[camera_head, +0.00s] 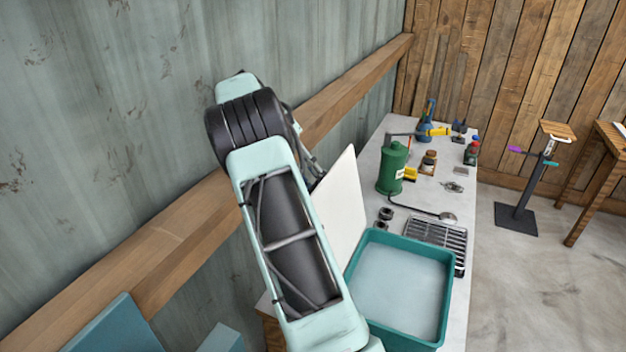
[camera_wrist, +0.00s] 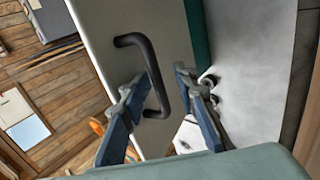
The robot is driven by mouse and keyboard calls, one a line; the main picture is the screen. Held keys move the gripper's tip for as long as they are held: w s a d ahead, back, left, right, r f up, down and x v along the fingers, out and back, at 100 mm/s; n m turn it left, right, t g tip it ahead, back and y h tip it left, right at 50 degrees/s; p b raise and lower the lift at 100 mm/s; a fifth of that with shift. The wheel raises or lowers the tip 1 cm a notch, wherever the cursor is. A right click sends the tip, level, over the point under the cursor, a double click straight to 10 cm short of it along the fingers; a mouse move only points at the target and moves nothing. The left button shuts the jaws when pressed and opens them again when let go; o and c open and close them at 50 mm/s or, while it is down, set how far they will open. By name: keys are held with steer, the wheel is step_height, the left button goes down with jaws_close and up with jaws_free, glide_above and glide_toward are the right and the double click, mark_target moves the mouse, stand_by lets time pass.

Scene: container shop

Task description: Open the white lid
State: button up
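The white lid (camera_head: 341,208) stands raised and tilted at the left side of the teal bin (camera_head: 446,300), whose open top shows a pale inside. In the wrist view the lid (camera_wrist: 105,28) is a white panel with a black bar handle (camera_wrist: 150,58). My gripper (camera_wrist: 161,80) is open, with its blue fingers apart on either side of the handle's bar. Whether a finger touches the handle I cannot tell. In the head view my arm reaches behind the lid, and my gripper is hidden there.
The bin is on a pale bench (camera_head: 372,145) beside the wall. A metal rack (camera_head: 437,235), a green canister (camera_head: 392,168), a brown jar (camera_head: 428,162) and small items stand behind it. A wooden rail (camera_head: 180,225) runs along the wall. A stand (camera_head: 517,215) is on the open floor at right.

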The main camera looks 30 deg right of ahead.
steer(key=shift+a+r, duration=0.15)
steer(key=shift+r, duration=0.45)
step_height(320, 180, up, 9)
steer(key=shift+a, duration=0.1)
stand_by(0.4)
